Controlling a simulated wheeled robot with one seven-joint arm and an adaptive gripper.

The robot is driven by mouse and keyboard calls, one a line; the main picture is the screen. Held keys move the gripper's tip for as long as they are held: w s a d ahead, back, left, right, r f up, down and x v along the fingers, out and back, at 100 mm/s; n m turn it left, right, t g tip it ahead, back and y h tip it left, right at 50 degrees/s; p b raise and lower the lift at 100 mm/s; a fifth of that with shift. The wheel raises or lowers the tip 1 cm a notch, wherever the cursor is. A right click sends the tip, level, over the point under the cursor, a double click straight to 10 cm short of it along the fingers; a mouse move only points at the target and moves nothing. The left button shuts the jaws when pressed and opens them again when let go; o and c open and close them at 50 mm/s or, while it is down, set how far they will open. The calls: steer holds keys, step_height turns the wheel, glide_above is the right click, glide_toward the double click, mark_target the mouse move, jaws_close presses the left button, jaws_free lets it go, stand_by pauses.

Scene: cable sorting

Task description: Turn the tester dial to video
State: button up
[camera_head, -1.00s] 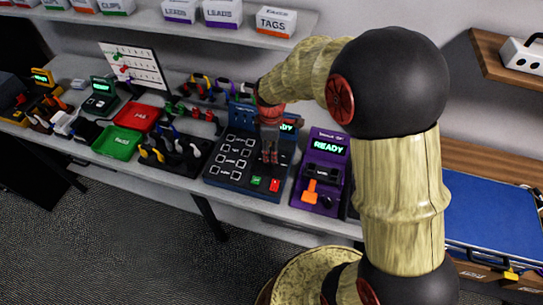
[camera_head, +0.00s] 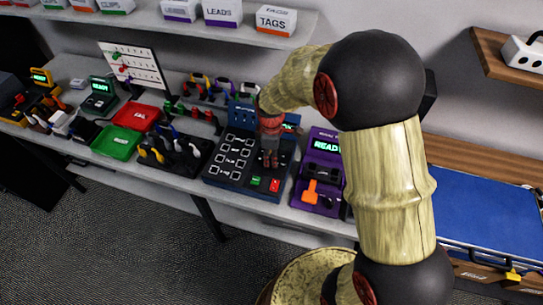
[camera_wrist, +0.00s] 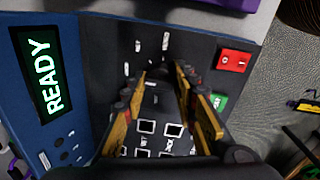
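The blue tester (camera_head: 214,177) stands on the bench with a dark face, rows of white-outlined square ports, and a green and a red button at its front right. Its screen (camera_wrist: 43,74) reads READY in the wrist view. My gripper (camera_head: 270,164) is over the right half of the face, above the buttons; it also shows in the wrist view (camera_wrist: 160,74). Its fingers are apart, pointing down at the dark area with short white marks around it. The dial is dark on dark between the fingertips and hard to make out; I cannot tell its setting or whether the fingers touch it.
A purple device (camera_head: 320,168) with an orange lever stands close on the right.

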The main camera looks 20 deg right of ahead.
steer(key=c, duration=0.6)
steer(key=shift+c, duration=0.3)
steer(key=shift+m, duration=0.6)
steer(key=shift+m+p, duration=0.7)
steer(key=shift+m, duration=0.4)
steer(key=m+p, duration=0.1)
steer(key=m, duration=0.3)
steer(key=shift+m, duration=0.3)
steer(key=m+p, duration=0.1)
steer(key=m, duration=0.4)
steer(key=shift+g, duration=0.3)
steer(key=shift+m, duration=2.4)
